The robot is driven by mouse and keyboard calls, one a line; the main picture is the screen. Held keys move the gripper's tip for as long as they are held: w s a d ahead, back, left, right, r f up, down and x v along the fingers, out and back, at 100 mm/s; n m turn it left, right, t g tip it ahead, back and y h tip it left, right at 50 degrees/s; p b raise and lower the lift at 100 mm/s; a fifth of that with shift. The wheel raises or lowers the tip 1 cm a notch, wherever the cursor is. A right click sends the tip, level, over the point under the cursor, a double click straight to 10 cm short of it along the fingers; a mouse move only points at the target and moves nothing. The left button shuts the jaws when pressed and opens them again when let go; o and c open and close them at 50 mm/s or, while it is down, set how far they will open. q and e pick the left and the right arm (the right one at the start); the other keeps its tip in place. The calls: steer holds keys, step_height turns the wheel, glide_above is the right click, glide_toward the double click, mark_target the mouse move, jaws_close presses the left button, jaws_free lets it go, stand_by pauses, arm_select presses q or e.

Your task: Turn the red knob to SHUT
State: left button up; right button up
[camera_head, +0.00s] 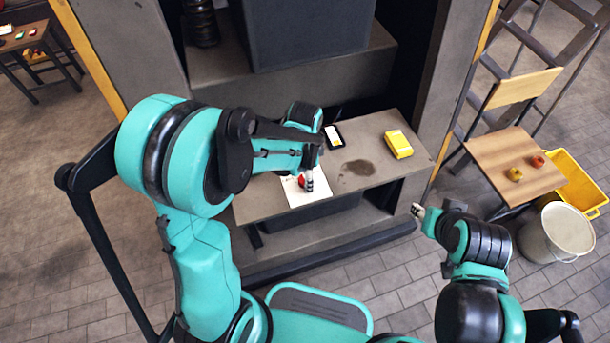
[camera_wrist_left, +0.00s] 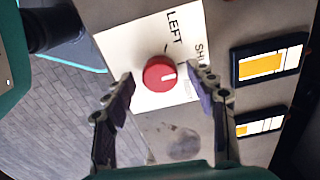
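The red knob (camera_wrist_left: 159,74) sits on a white plate (camera_wrist_left: 125,48) in the left wrist view, with the word LEFT and a partly hidden word starting "SH" printed on it. My right gripper (camera_head: 417,210) is well away to the right, too small to judge.
A dark device with a yellow and white screen (camera_head: 334,137) and a yellow box (camera_head: 398,144) lie on the grey bench (camera_head: 265,207). A dark stain marks the bench between. A wooden chair (camera_head: 515,165), yellow crate (camera_head: 577,186) and white bucket (camera_head: 555,232) stand at right.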

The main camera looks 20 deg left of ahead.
arm_select(q)
steer(key=shift+r, duration=0.1)
step_height(320, 180, up, 12)
stand_by(0.5)
stand_by(0.5)
steer(key=s+a+r+n+t, duration=0.1)
steer(key=s+a+n+t, duration=0.1)
steer(key=s+n, duration=0.3)
steer(key=s+a+r+n+t, duration=0.1)
steer(key=s+a+n+t, duration=0.1)
steer(key=s+n+t, duration=0.3)
steer(key=shift+s+a+r+n, duration=0.15)
steer(key=shift+s+r+n, duration=0.15)
steer(key=shift+n, duration=0.7)
